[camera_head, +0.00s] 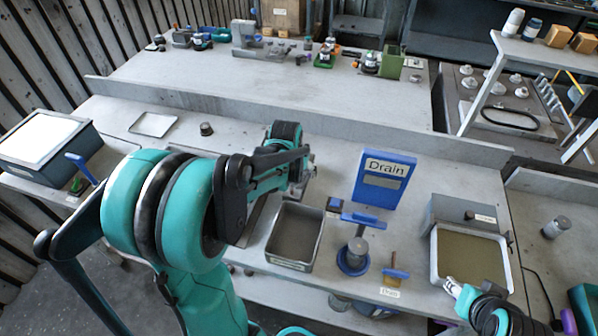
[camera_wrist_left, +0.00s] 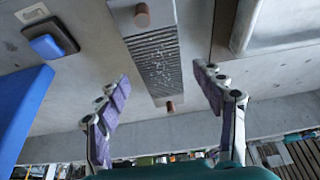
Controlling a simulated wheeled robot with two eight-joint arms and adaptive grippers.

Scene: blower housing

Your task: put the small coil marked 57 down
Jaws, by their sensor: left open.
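My left gripper (camera_head: 299,172) is over the middle of the front bench, partly hidden behind its own arm. In the left wrist view its two purple-padded fingers (camera_wrist_left: 160,84) are spread apart, with nothing held between them. Beyond the fingers is a grey block with a ribbed face (camera_wrist_left: 157,62) and a brown peg at each end. I cannot make out a small coil or the number 57 in either view. My right gripper (camera_head: 466,296) is partly in view at the lower right; its jaw state is unclear.
A blue Drain sign (camera_head: 384,179) stands right of the left gripper. An open metal tray (camera_head: 292,263), a blue stand with a grey cylinder (camera_head: 355,254) and a shallow tan-filled tray (camera_head: 470,262) lie along the front. A small dark knob (camera_head: 206,129) sits farther left.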

